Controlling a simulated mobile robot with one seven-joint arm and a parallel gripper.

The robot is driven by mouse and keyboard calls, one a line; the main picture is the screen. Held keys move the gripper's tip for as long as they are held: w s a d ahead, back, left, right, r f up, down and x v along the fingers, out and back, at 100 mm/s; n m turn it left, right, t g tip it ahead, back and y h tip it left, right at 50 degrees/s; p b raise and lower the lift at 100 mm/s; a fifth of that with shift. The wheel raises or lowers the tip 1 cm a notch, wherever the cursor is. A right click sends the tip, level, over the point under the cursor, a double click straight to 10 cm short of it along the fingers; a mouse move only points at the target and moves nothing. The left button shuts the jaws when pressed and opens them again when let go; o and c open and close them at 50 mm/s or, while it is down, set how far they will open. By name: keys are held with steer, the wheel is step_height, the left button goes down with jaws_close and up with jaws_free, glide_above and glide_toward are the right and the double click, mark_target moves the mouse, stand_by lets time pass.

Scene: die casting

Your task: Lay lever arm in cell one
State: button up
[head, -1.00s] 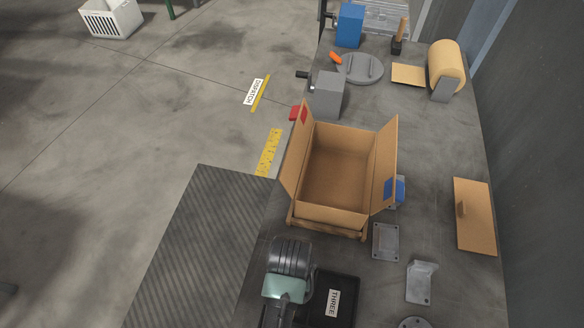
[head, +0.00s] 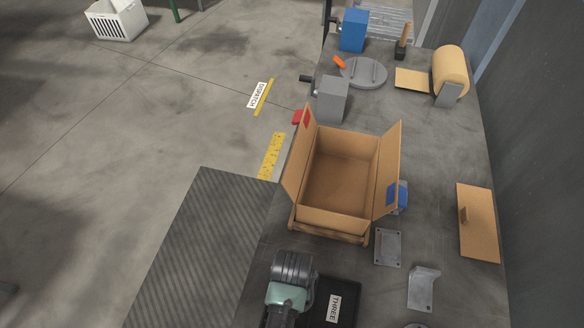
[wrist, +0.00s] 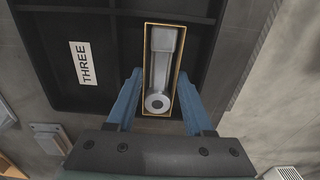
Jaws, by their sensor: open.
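The lever arm (wrist: 162,62) is a grey bar with a block at its far end and a round holed boss at its near end. In the wrist view it lies lengthwise inside a narrow yellow-outlined cell (wrist: 144,50) of the black tray (wrist: 112,14). A white label reading THREE (wrist: 83,63) is on the tray to its left. My gripper (wrist: 161,74) is open, its two blue fingers apart on either side of the lever arm's near part; contact is not visible. In the head view the tray (head: 352,290) is partly hidden by my arm.
An open cardboard box (head: 340,170) stands beyond the tray. A flat grey plate (head: 387,247) and a grey bracket (head: 423,287) lie to the right. A brown panel (head: 477,222) lies at the right edge. Bare bench shows between them.

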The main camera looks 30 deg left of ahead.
step_height(320, 180, up, 12)
steer(key=shift+r+p, duration=0.15)
steer(key=shift+p, duration=0.2)
